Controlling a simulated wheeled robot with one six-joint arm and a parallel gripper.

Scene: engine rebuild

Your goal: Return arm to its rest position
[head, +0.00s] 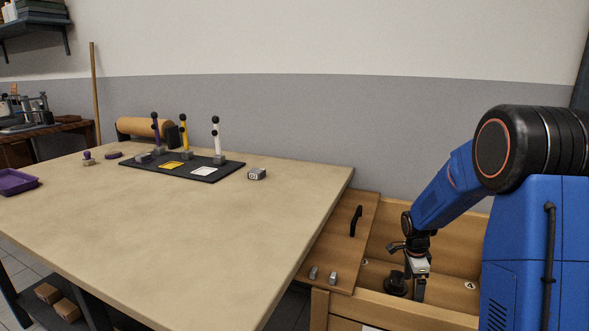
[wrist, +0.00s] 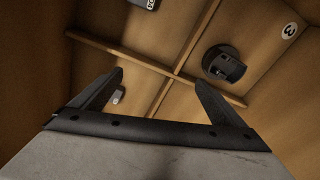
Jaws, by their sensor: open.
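My blue arm reaches down into an open wooden box (head: 385,310) to the right of the table. My gripper (head: 408,288) is low inside it. In the wrist view my gripper (wrist: 159,78) is open, its two dark fingers apart with nothing between them. A round black part (head: 396,284) lies in the box close to the fingers in the head view. In the wrist view a round black part (wrist: 223,65) sits in a compartment beyond the right finger, apart from it.
Wooden dividers (wrist: 165,72) cross the box. A grey labelled block (wrist: 143,3) and a small pale cylinder (wrist: 118,96) lie in it. The table (head: 200,220) holds a black mat (head: 190,172) and purple tray (head: 17,181).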

